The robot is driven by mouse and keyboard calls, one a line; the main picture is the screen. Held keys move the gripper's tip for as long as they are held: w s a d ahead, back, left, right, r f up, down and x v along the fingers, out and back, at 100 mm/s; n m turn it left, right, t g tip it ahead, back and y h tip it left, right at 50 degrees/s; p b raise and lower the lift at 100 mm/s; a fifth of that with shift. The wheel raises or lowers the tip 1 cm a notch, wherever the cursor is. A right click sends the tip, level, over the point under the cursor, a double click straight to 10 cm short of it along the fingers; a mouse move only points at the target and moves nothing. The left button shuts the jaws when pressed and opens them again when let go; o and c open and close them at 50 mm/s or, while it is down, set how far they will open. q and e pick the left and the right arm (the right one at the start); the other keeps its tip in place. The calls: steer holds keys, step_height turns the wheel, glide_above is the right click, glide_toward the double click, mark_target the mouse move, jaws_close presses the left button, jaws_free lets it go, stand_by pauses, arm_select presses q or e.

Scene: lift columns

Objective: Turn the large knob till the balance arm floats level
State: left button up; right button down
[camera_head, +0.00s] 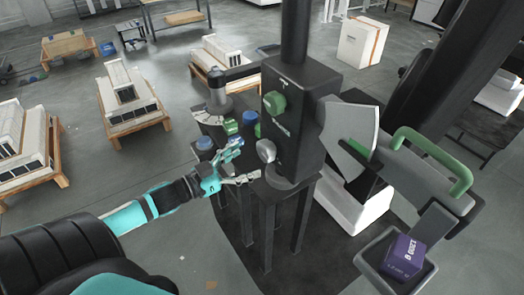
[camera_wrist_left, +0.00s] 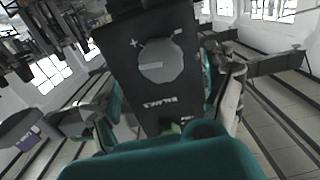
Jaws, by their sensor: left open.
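The large knob (camera_head: 266,150) is a silver-grey disc low on the left face of a black column box (camera_head: 310,110). In the left wrist view the grey knob (camera_wrist_left: 163,62) faces the camera, with plus and minus marks above it. My left gripper (camera_head: 249,160) is open, its fingers just left of the knob; I cannot tell whether they touch it. The grey balance arm (camera_head: 458,196) with a green handle (camera_head: 437,158) is right of the box and slopes down to the right in the picture. Its tray (camera_head: 372,268) holds a purple block (camera_head: 404,256). My right gripper is out of view.
A green knob (camera_head: 274,104) sits above the large knob. A dark table (camera_head: 268,200) under the box carries small blue and green items (camera_head: 231,127). Pallets with stacked white blocks (camera_head: 127,98) stand to the left. Grey floor (camera_head: 165,80) lies open between them.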

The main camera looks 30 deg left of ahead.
mark_target(262, 154)
arm_select(q)
steer(key=p+x, duration=0.1)
steer(key=x, duration=0.5)
